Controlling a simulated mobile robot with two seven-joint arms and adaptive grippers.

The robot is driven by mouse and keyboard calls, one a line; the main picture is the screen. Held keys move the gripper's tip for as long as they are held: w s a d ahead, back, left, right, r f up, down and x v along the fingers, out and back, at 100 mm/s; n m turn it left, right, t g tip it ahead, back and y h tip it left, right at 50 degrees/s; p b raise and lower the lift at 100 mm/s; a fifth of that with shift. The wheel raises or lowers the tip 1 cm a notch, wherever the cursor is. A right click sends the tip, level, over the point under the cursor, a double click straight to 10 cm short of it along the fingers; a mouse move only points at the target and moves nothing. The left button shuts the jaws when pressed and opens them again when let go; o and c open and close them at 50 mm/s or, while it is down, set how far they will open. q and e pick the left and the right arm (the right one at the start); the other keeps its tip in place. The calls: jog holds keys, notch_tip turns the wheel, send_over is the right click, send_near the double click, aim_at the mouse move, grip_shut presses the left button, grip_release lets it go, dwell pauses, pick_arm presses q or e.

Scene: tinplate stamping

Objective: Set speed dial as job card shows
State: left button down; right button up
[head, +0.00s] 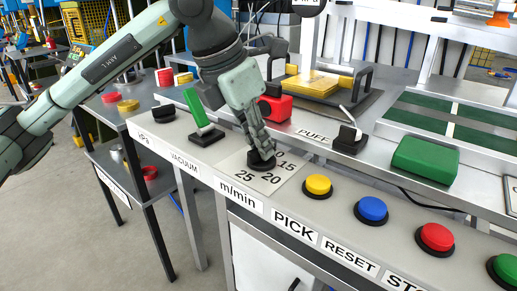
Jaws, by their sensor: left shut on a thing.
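The speed dial is a black knob (262,162) on a pale scale plate (228,166) with the numbers 15, 20 and 25 visible. A "m/min" label (240,195) is on the panel edge below it. My left gripper (262,149) points down from above and is shut on the knob. The gripper covers the upper part of the scale and the knob's pointer, so I cannot tell the setting. I cannot make out a job card. My right gripper is not in view.
Yellow (318,185), blue (372,209) and red (436,237) buttons line the panel to the right. A green-handled lever (199,112) stands left of the dial, with a black knob (164,112) beyond. A small lever (350,135) and green block (425,159) are behind.

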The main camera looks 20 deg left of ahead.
pick_arm(q)
jog(key=shift+n+y+b, duration=0.45)
jog(key=shift+n+y, duration=0.05)
jog(key=shift+n, duration=0.8)
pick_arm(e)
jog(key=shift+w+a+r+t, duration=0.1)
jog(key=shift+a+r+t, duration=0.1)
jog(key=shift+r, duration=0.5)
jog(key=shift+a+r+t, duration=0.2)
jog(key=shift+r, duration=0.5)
pick_arm(q)
jog(key=c, duration=1.6)
grip_release()
jog(key=v, duration=1.2)
jog(key=shift+s+d, duration=0.1)
jog(key=shift+s, duration=0.2)
